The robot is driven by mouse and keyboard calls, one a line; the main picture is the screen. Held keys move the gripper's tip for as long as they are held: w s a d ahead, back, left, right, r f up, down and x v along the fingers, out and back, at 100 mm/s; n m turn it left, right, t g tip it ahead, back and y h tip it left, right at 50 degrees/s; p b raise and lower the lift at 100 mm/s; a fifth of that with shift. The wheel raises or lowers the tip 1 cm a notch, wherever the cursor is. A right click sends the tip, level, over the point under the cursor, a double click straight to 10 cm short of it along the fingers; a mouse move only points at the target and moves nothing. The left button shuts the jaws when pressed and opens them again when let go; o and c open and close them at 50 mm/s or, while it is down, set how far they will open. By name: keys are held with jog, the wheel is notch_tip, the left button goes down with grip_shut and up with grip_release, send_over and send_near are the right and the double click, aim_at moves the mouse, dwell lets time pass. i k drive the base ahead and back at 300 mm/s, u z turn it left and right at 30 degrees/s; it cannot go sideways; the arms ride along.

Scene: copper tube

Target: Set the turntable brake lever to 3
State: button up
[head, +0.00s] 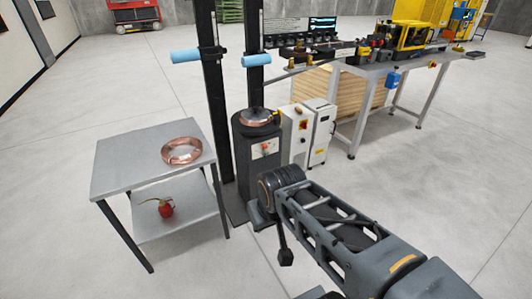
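The turntable (244,165) is a dark upright drum beside two tall black posts, with a copper coil and a dark disc (257,116) on top. On its front is a small white plate (259,153) with an orange-red knob, which looks like the brake lever (265,146). The plate's marks are too small to read, so I cannot tell the lever's setting. My arm reaches in from the lower right, and its bent joint is in front of the turntable's lower right.
White cabinets (319,131) stand right of the turntable. A workbench (357,125) with machines is behind. Floor between table and turntable is narrow.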

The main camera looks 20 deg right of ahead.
aim_at(264, 145)
jog(key=u, duration=0.15)
jog(key=k, duration=0.35)
jog(key=z, duration=0.75)
jog(key=i, duration=1.5)
jog(key=u, duration=0.55)
